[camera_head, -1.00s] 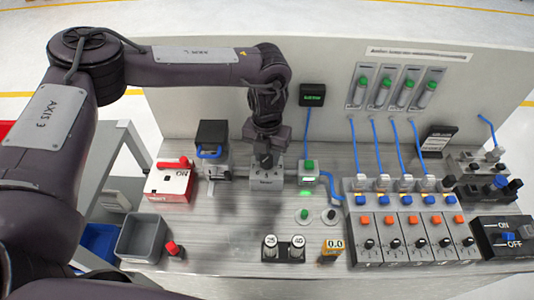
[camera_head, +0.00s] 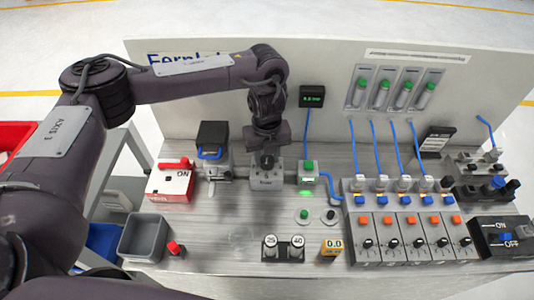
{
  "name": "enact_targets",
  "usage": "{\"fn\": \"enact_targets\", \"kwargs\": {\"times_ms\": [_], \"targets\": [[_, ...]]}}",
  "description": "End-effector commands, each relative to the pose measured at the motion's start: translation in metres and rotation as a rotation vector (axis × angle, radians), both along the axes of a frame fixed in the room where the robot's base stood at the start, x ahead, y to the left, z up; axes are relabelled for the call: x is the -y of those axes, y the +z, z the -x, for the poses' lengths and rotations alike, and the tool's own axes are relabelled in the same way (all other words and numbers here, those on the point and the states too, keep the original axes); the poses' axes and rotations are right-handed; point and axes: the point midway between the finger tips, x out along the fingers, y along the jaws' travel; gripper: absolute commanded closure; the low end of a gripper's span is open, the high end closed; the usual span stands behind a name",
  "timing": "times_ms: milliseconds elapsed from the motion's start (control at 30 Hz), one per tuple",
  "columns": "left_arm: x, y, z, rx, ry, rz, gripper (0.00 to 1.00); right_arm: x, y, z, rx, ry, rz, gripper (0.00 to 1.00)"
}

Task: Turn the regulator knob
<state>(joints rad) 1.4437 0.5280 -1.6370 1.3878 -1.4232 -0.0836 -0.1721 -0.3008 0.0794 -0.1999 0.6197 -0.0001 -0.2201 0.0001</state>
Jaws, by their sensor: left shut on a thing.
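The regulator knob (camera_head: 267,161) is a black round knob on a grey regulator block (camera_head: 266,182) at the middle left of the bench. My left gripper (camera_head: 267,150) comes down from above, shut on the knob. Its fingers are dark and small here, and partly merge with the knob. A black display (camera_head: 312,97) with green digits hangs on the back panel to the right; the digits are too small to read surely. My right gripper is not in view.
A red and white ON box (camera_head: 170,183) and a black-topped unit (camera_head: 213,137) stand left of the regulator. A green-lit block (camera_head: 308,170) with blue hose stands right. Several valve modules (camera_head: 405,225) fill the right side. A grey bin (camera_head: 144,236) is front left.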

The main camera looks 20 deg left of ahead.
Motion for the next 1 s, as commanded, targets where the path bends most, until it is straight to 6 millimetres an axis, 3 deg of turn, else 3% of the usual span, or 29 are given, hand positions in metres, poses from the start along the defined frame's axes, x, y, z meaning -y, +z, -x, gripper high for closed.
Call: {"fn": "enact_targets", "kwargs": {"times_ms": [567, 600, 733, 1000], "targets": [[-0.0004, 0.0012, -0.0012, 0.004, 0.042, -0.001, 0.89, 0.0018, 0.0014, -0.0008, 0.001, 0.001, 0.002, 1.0], [-0.0004, 0.0012, -0.0012, 0.004, 0.042, 0.0, 0.64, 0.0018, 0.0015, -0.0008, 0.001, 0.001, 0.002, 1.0], [-0.0002, 0.0009, -0.0009, 0.003, 0.041, -0.001, 0.47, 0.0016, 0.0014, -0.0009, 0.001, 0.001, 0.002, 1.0], [0.0, 0.0007, -0.0004, 0.001, 0.04, 0.0, 0.44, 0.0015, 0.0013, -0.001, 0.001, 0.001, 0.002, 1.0]]}}
